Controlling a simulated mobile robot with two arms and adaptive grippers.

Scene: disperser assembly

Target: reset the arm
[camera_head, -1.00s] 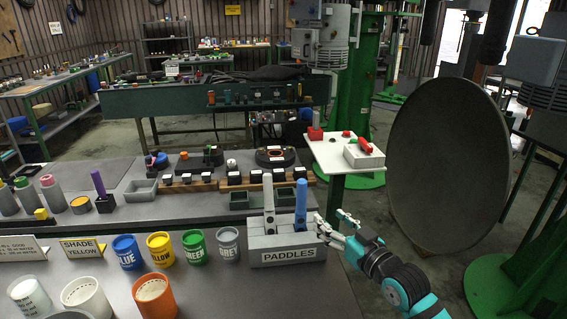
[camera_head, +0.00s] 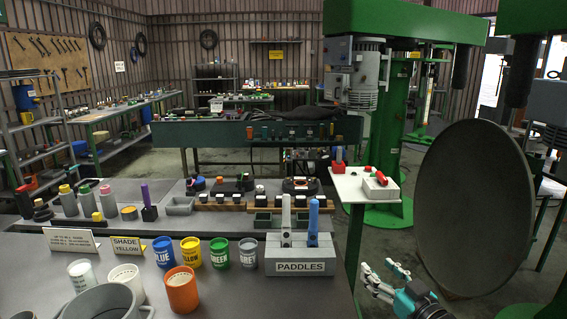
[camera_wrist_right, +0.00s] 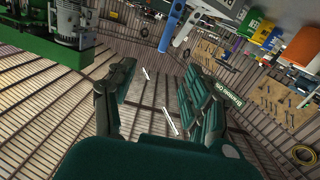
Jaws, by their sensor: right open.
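My right gripper (camera_head: 382,280) is at the lower right in the head view, beside the right edge of the table and clear of it. Its fingers are spread and empty. In the right wrist view its two fingers (camera_wrist_right: 158,100) stand apart with only wall and floor seen between them. The paddle holder (camera_head: 300,256), labelled PADDLES, stands to the left of the gripper, apart from it. It holds a white paddle (camera_head: 286,216) and a blue paddle (camera_head: 313,220) upright. My left gripper is not in view.
Blue, yellow, green and grey cups stand left of the holder, with an orange cup (camera_head: 181,289) in front. A large grey disc (camera_head: 473,208) and green machine column (camera_head: 388,140) stand at the right. A white panel (camera_head: 352,190) with red buttons is behind the gripper.

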